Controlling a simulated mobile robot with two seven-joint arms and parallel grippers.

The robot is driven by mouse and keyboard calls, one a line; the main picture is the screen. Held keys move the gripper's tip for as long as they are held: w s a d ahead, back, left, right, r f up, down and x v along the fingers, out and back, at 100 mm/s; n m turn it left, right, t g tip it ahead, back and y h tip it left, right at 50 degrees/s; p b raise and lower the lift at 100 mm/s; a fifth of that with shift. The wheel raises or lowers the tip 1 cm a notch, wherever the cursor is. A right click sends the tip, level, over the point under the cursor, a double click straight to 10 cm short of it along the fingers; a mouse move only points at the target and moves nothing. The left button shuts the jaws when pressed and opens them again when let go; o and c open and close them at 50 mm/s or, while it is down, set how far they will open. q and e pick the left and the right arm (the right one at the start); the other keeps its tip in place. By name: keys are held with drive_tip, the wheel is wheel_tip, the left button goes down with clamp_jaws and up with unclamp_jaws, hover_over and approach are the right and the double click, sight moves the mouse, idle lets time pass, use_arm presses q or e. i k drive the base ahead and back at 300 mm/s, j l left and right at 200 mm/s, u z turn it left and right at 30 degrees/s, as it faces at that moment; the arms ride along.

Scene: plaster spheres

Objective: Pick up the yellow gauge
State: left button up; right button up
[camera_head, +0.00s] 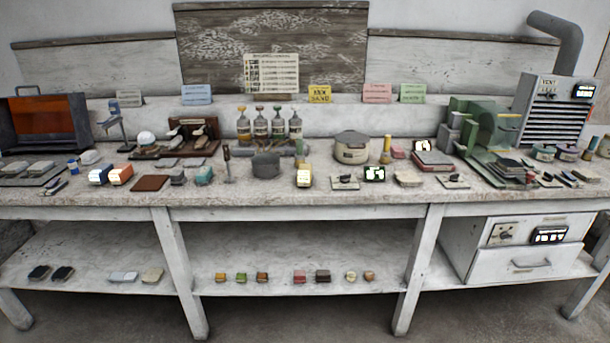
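A small yellow block-shaped device with a bright white face (304,176) stands near the front middle of the workbench (275,200). It looks like the yellow gauge, but its markings are too small to read. A slim yellow upright thing (386,150) stands farther back, right of the round beige pot; I cannot tell what it is. Neither of my grippers shows in the head view.
A dark grey pot (266,165) stands just left of the yellow device. The beige lidded pot (352,147) is behind it to the right. A small plate with a knob (345,182) and a dark display (374,174) lie to its right. A lower shelf (250,255) holds several small blocks.

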sight(304, 173)
drive_tip(key=i+j+z, duration=0.15)
drive_tip(key=i+j, duration=0.15)
drive_tip(key=i, duration=0.2)
drive_tip(key=i+j+z, duration=0.15)
drive_tip(key=i+j, duration=0.25)
drive_tip(key=i, duration=0.1)
